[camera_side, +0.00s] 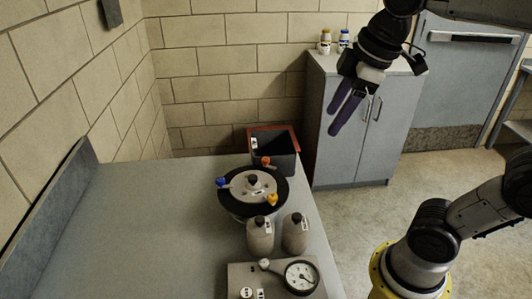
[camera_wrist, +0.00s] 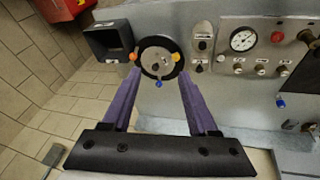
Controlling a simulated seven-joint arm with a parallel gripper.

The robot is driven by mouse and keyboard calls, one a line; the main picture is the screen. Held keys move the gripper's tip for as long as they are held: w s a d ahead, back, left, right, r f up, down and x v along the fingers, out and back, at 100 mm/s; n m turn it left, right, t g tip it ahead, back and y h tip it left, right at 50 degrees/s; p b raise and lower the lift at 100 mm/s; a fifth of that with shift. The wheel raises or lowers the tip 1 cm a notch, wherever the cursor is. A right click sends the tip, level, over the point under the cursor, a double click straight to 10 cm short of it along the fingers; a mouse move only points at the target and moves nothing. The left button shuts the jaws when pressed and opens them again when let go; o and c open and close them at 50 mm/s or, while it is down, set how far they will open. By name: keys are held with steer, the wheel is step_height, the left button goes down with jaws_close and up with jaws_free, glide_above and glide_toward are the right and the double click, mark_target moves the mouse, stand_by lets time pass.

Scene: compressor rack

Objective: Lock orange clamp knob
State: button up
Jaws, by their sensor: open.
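The orange clamp knob (camera_side: 266,161) sits on the far rim of a round lidded vessel (camera_side: 240,205) on the grey table. In the wrist view the orange knob (camera_wrist: 133,56) is at the left of the lid. A blue knob (camera_side: 221,182) and a yellow knob (camera_side: 271,199) are on the same rim. My gripper (camera_side: 341,108), with purple fingers, is open and empty. It hangs in the air above and to the right of the vessel in the side view, apart from it. In the wrist view the vessel shows beyond the spread fingers (camera_wrist: 157,95).
A dark open bin (camera_side: 284,160) stands just behind the vessel. Two grey bottles (camera_side: 260,236) and a panel with a gauge (camera_side: 301,276) stand in front of it. A grey cabinet (camera_side: 335,150) is behind the table's right edge. The table's left part is clear.

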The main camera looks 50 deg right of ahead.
steer(key=w+r+n+g, duration=0.1)
steer(key=w+n, duration=0.1)
steer(key=w, duration=0.5)
steer(key=n+g, duration=0.1)
steer(key=g, duration=0.2)
glide_above(266, 159)
step_height(266, 159, down, 7)
step_height(266, 159, down, 14)
steer(key=shift+r, duration=0.1)
jaws_close()
